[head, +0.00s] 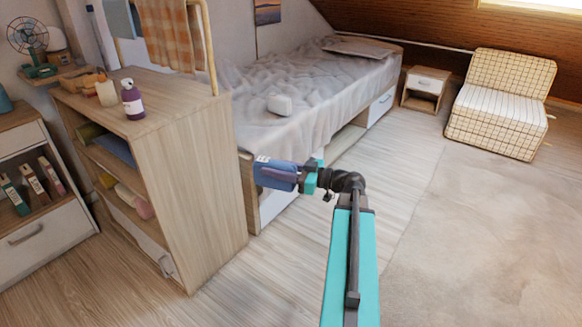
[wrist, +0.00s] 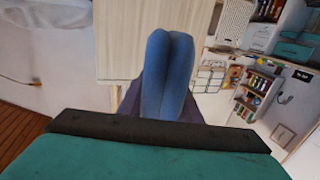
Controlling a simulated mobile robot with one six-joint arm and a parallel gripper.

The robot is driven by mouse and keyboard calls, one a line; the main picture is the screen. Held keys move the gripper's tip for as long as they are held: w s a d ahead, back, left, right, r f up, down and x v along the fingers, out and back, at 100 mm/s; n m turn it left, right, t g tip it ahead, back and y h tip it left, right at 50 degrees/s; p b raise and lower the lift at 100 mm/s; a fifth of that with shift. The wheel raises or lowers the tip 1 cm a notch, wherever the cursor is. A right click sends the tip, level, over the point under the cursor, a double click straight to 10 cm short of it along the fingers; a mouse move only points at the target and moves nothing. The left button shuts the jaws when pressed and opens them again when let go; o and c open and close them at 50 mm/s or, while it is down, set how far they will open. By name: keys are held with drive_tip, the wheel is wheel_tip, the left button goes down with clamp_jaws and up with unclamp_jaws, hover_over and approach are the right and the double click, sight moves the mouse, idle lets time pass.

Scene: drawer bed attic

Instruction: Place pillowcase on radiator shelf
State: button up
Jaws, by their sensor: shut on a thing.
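My gripper (head: 291,174) is shut on a folded blue cloth, which I take to be the pillowcase (head: 268,174). It is held in the air in front of the bed's near corner, right of the wooden shelf unit. In the wrist view the pillowcase (wrist: 167,75) stands out beyond my gripper (wrist: 160,108) as two rounded folds side by side, and it hides part of what lies behind. I cannot pick out the radiator shelf with certainty. A pale, patterned panel (wrist: 233,22) shows at the top of the wrist view, but I cannot tell what it is.
The wooden shelf unit (head: 200,165) stands left of my gripper, with a purple bottle (head: 132,102) on top. The bed (head: 300,95) lies behind. A checked chair (head: 500,100) and small nightstand (head: 425,88) stand far right. The floor (head: 400,200) on the right is clear.

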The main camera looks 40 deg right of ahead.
drive_tip(key=w+a+r+n+g+y+p, duration=0.1)
drive_tip(key=w+a+n+g+y, duration=0.2)
drive_tip(key=a, duration=1.3)
drive_tip(key=w+a+r+n+g+y+p, duration=0.1)
drive_tip(key=w+a+n+g+y+p, duration=0.15)
drive_tip(key=a, duration=1.35)
wheel_tip(320, 180, up, 14)
drive_tip(key=p, duration=2)
drive_tip(key=shift+w+m, duration=0.15)
drive_tip(key=shift+m, duration=0.2)
drive_tip(key=shift+f+t, duration=0.1)
drive_tip(key=shift+t, duration=0.15)
